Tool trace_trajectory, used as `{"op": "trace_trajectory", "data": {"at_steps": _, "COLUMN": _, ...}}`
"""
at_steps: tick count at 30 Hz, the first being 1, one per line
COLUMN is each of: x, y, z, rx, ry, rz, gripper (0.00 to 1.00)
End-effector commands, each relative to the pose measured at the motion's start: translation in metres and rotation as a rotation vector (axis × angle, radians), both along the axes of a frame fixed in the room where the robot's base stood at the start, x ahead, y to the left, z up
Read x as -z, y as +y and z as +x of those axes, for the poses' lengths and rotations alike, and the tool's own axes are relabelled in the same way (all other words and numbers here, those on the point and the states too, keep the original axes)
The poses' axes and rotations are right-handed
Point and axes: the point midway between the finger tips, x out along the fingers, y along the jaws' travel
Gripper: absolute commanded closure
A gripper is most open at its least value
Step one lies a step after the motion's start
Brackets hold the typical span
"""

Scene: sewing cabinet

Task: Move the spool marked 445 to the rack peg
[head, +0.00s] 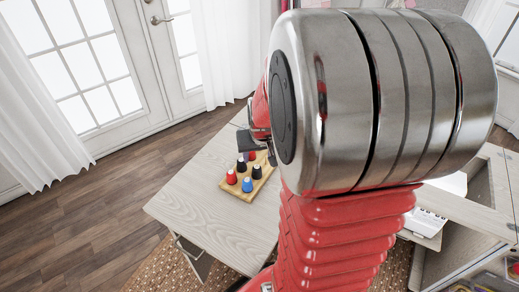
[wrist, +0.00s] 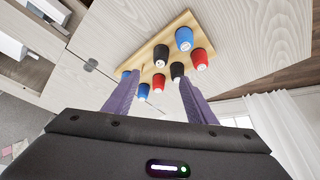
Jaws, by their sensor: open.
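A pale wooden rack (head: 262,186) lies on the table and carries several spools. In the wrist view the rack (wrist: 140,62) holds a far blue spool (wrist: 184,38), a black spool (wrist: 161,54), a red spool (wrist: 199,58), another black spool (wrist: 177,71), a nearer red spool (wrist: 158,82) and a nearer blue spool (wrist: 143,90). Their top labels are too small to read, so I cannot tell which is 445. My gripper (wrist: 158,78) is open, its purple fingers spread in front of the nearer spools. I cannot make out an empty peg clearly.
The light wooden table (head: 190,200) is bare left of and in front of the rack. A white machine (head: 430,222) stands at the right by a cabinet. A white curtain (head: 228,50) and glazed doors are behind. My arm blocks much of the head view.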

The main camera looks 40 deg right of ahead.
Motion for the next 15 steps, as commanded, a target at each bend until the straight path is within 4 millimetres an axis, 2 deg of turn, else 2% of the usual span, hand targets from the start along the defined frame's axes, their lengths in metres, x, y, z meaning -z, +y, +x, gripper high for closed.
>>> {"op": "trace_trajectory", "data": {"at_steps": 7, "x": -0.027, "y": 0.005, "z": -0.009, "rx": 0.0, "ry": -0.003, "rz": -0.002, "gripper": 0.49}}
{"op": "trace_trajectory", "data": {"at_steps": 15, "x": -0.039, "y": 0.008, "z": -0.014, "rx": 0.0, "ry": 0.0, "rz": 0.0, "gripper": 0.49}}
